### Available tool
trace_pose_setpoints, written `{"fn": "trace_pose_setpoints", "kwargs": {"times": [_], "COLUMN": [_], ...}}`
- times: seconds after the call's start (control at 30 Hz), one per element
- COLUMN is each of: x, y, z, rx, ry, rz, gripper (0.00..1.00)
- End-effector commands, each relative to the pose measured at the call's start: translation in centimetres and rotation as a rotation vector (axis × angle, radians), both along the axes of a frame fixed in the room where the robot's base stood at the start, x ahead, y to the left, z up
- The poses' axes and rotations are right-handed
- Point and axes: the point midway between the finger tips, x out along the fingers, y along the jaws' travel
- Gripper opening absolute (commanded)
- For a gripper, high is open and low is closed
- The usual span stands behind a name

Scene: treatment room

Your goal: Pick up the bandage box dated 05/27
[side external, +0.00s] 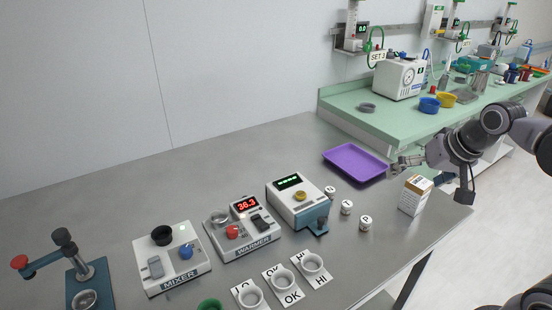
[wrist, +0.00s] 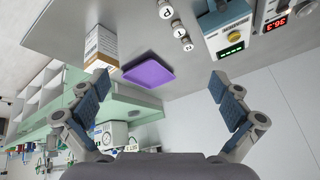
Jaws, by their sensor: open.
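A small white-and-tan box (side external: 415,195) stands upright near the right end of the grey table, with printing too small to read a date. It also shows in the upside-down wrist view (wrist: 101,46), left of centre, beyond the left finger. My gripper (side external: 406,163) is just behind and above the box in the side view, apart from it. In the wrist view my gripper (wrist: 160,88) has its two blue-padded fingers spread wide with nothing between them. No other box of this kind is clearly seen on the grey table.
A purple tray (side external: 356,163) lies left of the box. Several small lettered white jars, including the P jar (side external: 366,223), stand nearer. A warmer (side external: 240,232) and a mixer (side external: 172,258) are further left. A green bench (side external: 345,102) with equipment runs behind.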

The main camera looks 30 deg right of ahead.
Motion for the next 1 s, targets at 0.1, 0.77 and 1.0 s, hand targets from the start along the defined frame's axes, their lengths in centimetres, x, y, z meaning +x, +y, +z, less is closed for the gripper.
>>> {"fn": "trace_pose_setpoints", "kwargs": {"times": [0.1,0.77,1.0], "x": [-0.3,-0.8,0.2], "y": [3.5,6.5,4.9], "z": [-1.9,-3.7,-3.2], "rx": [-0.109,-0.229,-0.183], "ry": [-0.026,-0.059,-0.014], "rz": [0.271,0.533,0.426], "gripper": [1.00,0.81,0.81]}}
